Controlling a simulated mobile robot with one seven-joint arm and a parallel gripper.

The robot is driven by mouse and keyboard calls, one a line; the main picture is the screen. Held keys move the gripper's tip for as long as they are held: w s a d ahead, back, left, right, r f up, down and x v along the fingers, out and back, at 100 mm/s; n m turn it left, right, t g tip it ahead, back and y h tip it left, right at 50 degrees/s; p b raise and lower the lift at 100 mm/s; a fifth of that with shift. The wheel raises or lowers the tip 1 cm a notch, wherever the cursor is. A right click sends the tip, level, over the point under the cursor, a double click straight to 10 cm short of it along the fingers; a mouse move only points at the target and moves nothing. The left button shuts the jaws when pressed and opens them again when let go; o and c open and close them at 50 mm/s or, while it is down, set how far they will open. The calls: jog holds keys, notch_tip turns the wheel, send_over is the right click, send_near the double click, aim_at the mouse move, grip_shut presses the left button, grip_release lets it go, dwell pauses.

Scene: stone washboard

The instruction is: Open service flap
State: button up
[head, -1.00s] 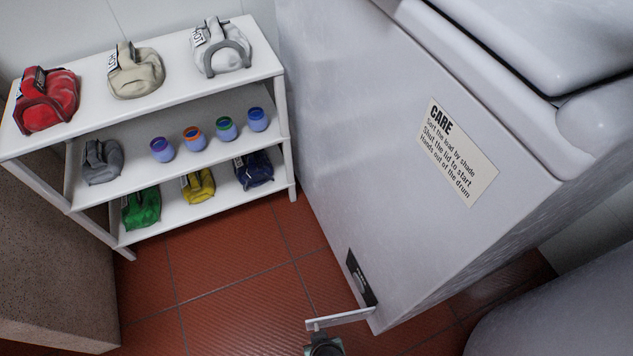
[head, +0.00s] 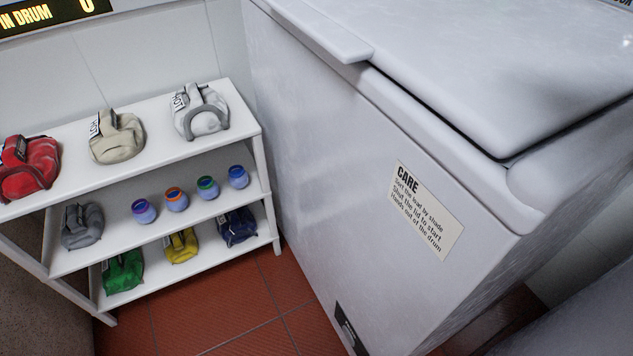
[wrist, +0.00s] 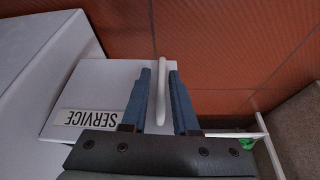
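The service flap (wrist: 95,90) is a pale panel labelled SERVICE in the wrist view. It has a pale bar handle (wrist: 161,75). My gripper (wrist: 161,80) has its two blue fingers on either side of the handle, with gaps visible, so it looks open around it. In the head view the dark opening (head: 347,328) low on the front of the white machine (head: 330,200) is uncovered, so the flap stands swung out. The flap and my gripper are below the head view's lower edge.
A white shelf (head: 150,195) stands left of the machine, holding cloth bundles and several small jars. A CARE label (head: 425,210) is on the machine's front, under its closed lid (head: 500,60). Red tiled floor (head: 235,335) lies between shelf and machine.

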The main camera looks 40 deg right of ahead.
jog(key=shift+o, duration=0.7)
jog(key=p+v, duration=0.8)
jog(key=v, duration=0.5)
jog(key=shift+a+f, duration=0.1)
